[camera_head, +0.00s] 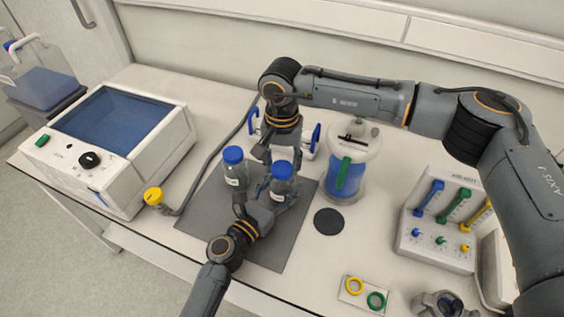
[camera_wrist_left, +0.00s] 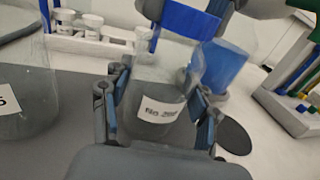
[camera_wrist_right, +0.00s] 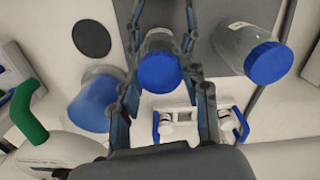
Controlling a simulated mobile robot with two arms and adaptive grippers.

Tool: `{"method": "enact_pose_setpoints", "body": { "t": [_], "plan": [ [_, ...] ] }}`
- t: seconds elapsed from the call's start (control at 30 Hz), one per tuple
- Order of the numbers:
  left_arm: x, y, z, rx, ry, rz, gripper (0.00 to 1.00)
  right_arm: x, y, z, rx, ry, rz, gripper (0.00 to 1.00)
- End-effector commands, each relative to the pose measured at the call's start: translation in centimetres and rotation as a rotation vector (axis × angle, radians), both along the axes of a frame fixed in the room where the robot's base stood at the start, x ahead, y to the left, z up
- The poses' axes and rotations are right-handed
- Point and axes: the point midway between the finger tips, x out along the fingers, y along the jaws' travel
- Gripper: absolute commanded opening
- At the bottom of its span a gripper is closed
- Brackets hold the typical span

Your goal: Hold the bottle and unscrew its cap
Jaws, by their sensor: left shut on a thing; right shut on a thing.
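A clear bottle (camera_wrist_left: 157,98) with a white label stands upright on the grey mat (camera_head: 205,222); it also shows in the head view (camera_head: 279,189). My left gripper (camera_wrist_left: 160,112) is shut on its body, one finger on each side. Its blue cap (camera_head: 283,169) is at the bottle's top, and shows between the fingers of my right gripper (camera_wrist_right: 160,75) in the right wrist view. The right gripper reaches down from above and is shut on the cap. I cannot tell whether the cap is still threaded on the neck.
A second blue-capped bottle (camera_head: 235,170) stands close on the left. A blue-filled vessel (camera_head: 345,178) is on the right, with a black disc (camera_head: 328,222) before it. A small rack (camera_head: 308,138) stands behind. The mat's front is partly clear.

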Motion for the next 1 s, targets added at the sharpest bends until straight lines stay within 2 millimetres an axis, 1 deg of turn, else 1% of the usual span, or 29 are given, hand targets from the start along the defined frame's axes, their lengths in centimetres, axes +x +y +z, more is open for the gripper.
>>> {"method": "enact_pose_setpoints", "body": {
  "t": [0.03,0.1,0.17,0.77,1.0],
  "plan": [
    [-0.06,-0.05,-0.07,0.001,0.001,-0.002,0.0,0.07,-0.01,0.02,0.0,-0.002,0.067,0.07],
    [-0.06,-0.05,-0.07,0.001,0.001,-0.002,0.0,0.07,-0.01,0.03,0.0,-0.002,0.144,0.07],
    [-0.06,-0.05,-0.08,0.001,0.001,-0.002,0.0,0.06,-0.02,0.03,0.0,-0.002,0.189,0.07],
    [-0.05,-0.04,-0.08,0.0,0.001,-0.001,0.0,0.06,-0.02,0.04,0.0,-0.002,0.181,0.07],
    [-0.05,-0.04,-0.09,0.0,0.001,-0.001,0.0,0.07,0.01,0.6,0.001,-0.002,0.18,0.07]
  ]
}}
